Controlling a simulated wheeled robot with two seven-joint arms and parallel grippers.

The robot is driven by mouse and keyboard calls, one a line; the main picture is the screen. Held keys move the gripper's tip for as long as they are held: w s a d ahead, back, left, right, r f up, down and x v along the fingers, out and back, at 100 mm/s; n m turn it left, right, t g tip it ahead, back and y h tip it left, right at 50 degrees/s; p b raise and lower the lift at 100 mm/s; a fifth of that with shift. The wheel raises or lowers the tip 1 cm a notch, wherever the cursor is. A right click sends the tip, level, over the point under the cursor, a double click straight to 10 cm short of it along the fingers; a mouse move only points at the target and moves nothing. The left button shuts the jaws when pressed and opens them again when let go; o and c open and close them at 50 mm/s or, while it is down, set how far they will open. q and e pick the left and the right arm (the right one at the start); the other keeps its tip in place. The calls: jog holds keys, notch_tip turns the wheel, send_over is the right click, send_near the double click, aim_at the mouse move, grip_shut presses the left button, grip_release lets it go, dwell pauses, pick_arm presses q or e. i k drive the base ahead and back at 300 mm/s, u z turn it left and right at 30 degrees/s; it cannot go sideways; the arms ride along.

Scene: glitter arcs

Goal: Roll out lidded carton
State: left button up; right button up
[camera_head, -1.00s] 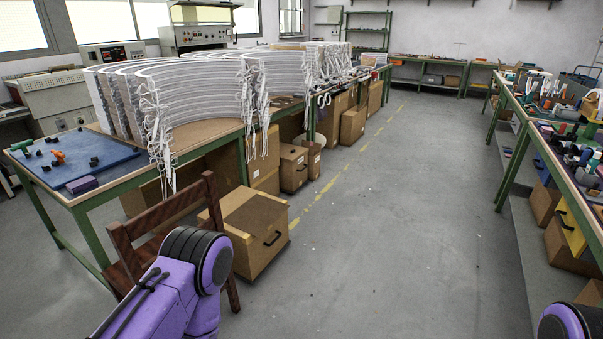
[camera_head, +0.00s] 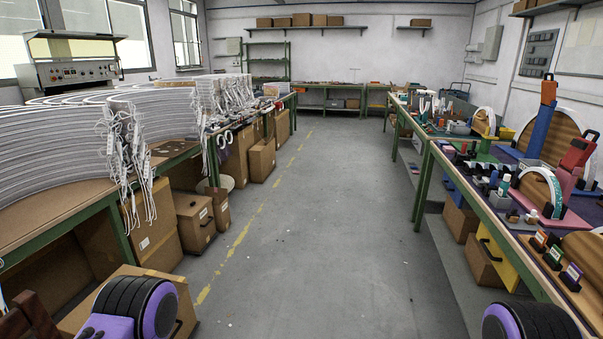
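Several cardboard cartons stand under the left workbench; I cannot tell which one the task means. The nearest carton (camera_head: 186,318), with a dark handle, sits on the floor at the lower left, mostly hidden behind my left arm. Behind it stands a lidded carton (camera_head: 194,222) with a dark handle and a white label. A taller carton (camera_head: 262,160) stands further along. My purple and black arm parts show at the lower left and lower right edges; neither gripper is in view.
The left workbench (camera_head: 60,226) carries stacks of white curved strips (camera_head: 55,140) with hanging cords. The right workbench (camera_head: 470,185) is crowded with tools and coloured parts. The grey floor aisle (camera_head: 330,220) between them is clear. A brown wooden chair (camera_head: 28,318) is at the lower left corner.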

aim_at(195, 235)
jog(key=u, duration=0.05)
jog(key=i, duration=2.6)
jog(key=u, duration=1)
jog(key=i, duration=1.65)
jog(key=u, duration=0.6)
jog(key=i, duration=0.5)
jog(key=z, duration=0.05)
